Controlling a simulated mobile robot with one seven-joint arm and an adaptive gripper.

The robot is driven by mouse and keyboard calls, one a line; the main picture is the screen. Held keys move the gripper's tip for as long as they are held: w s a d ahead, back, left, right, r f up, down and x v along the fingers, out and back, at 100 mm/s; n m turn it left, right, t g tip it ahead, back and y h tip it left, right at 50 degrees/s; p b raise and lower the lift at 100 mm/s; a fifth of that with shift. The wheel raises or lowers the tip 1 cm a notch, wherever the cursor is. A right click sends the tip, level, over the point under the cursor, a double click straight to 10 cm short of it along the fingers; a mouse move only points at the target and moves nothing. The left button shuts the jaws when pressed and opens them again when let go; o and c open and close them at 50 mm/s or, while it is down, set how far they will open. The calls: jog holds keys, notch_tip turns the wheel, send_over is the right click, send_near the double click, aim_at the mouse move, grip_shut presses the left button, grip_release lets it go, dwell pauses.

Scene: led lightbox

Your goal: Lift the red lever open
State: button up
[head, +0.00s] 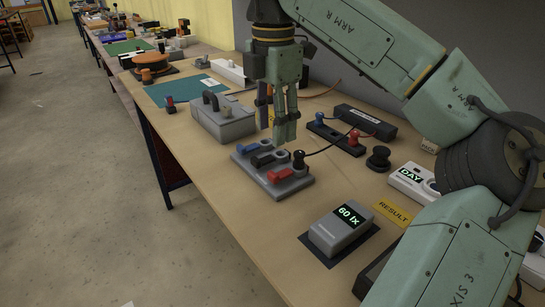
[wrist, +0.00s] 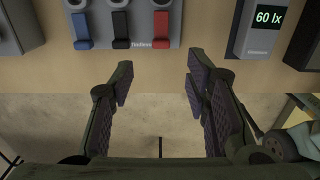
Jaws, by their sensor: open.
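The red lever (head: 280,175) lies flat on a grey block (head: 298,188), at its near right end, beside a black lever (head: 262,158) and a blue lever (head: 247,147). In the wrist view the red lever (wrist: 161,30) is at the top, right of the black lever (wrist: 120,30) and blue lever (wrist: 82,30). My gripper (head: 277,128) points down above the block in the head view, clear of the levers. In the wrist view my gripper (wrist: 160,72) is open and empty, its fingers either side of the red lever's line, below its end in the picture.
A grey meter reading 60 lx (head: 342,230) stands on a dark mat to the right of the block. A grey box with a handle (head: 224,117) is behind on the left. A black knob (head: 378,157) and a cable are at the right. The table front is clear.

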aim_at(273, 173)
notch_tip(273, 173, down, 10)
jog(key=shift+s+f+p, duration=0.15)
jog(key=shift+p, duration=0.5)
grip_shut()
